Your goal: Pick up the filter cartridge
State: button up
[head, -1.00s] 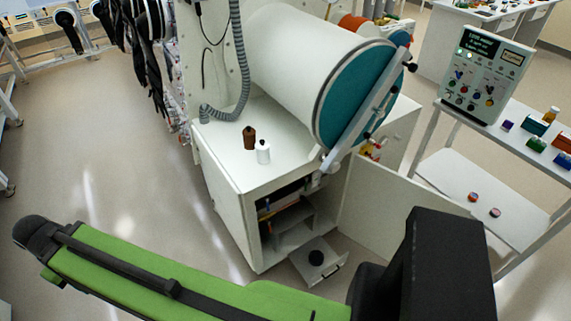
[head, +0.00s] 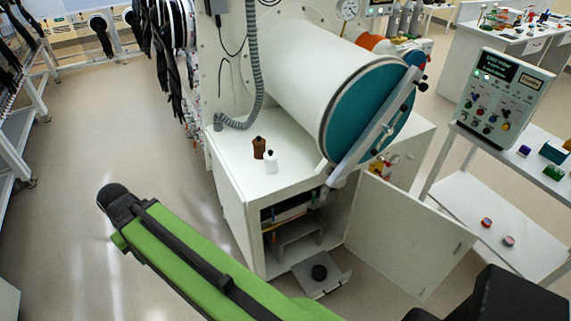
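A short dark round piece (head: 319,272) sits in the open drawer (head: 335,283) at the bottom of the white cabinet. It may be the filter cartridge, but it is too small to be sure. My green arm crosses the bottom of the head view, in front of the cabinet. My gripper cannot be made out in this view.
The cabinet (head: 232,215) has its door (head: 405,240) swung open to the right. A brown bottle (head: 259,148) and a white bottle (head: 271,162) stand on top, beside a large cylinder with a teal door (head: 370,110). A trolley (head: 500,225) stands right. Floor at left is clear.

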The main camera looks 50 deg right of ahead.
aim_at(270, 157)
jog(key=z, duration=0.35)
jog(key=i, duration=1)
jog(key=u, duration=0.1)
